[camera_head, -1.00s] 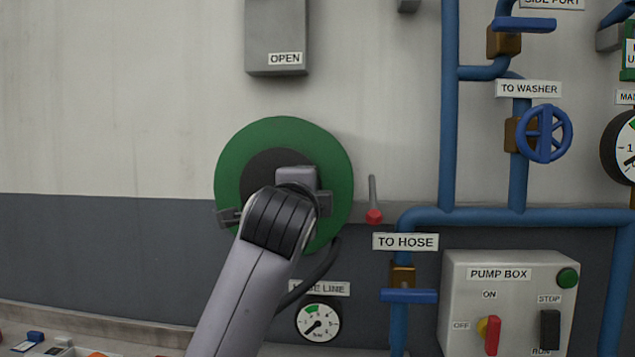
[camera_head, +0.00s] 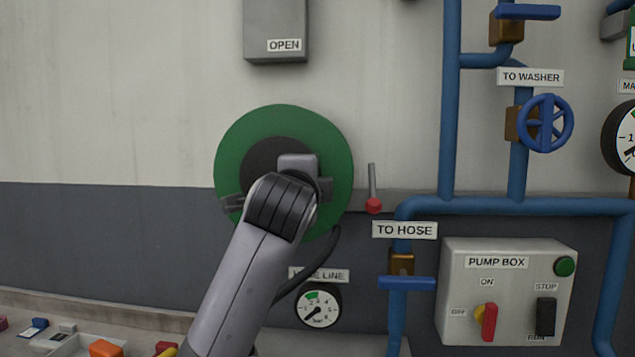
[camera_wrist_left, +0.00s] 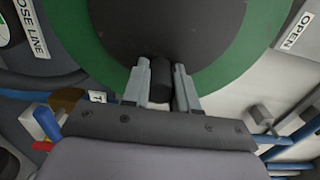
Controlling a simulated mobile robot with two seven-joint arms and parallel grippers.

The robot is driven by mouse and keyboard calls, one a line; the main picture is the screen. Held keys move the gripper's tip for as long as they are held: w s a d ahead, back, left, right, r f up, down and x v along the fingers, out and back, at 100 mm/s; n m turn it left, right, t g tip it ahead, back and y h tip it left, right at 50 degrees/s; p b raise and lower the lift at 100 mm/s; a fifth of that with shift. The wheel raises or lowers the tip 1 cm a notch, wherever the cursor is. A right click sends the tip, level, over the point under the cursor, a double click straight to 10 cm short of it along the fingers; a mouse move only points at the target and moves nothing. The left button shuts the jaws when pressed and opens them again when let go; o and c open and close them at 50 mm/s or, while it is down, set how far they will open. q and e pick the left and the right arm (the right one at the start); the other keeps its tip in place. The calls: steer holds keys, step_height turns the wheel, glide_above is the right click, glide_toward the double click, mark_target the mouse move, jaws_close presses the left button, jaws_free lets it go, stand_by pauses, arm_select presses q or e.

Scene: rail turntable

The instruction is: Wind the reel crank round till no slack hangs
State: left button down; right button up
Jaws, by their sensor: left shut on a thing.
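The reel is a green disc (camera_head: 315,125) with a dark hub (camera_head: 262,152) on the wall, left of centre in the head view. In the wrist view the green disc (camera_wrist_left: 215,70) and dark hub (camera_wrist_left: 165,25) fill the top. The black crank handle (camera_wrist_left: 161,78) sits between the fingers of my left gripper (camera_wrist_left: 160,88), which is shut on it. A dark hose (camera_head: 322,262) hangs in a curve below the reel, partly behind my arm.
A red-tipped lever (camera_head: 373,204) is just right of the reel. The pump box (camera_head: 470,325) is at lower right. A grey box (camera_head: 275,20) marked OPEN is above. A tray (camera_head: 45,343) with coloured items is lower left.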

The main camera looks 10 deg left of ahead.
arm_select(q)
steer(key=shift+a+r, duration=0.1)
steer(key=shift+r, duration=0.55)
steer(key=shift+a+r, duration=0.3)
steer(key=shift+r, duration=0.4)
steer(key=shift+a+r, duration=0.1)
steer(key=shift+r, duration=0.05)
steer(key=shift+a+r, duration=0.4)
steer(key=shift+r, duration=0.05)
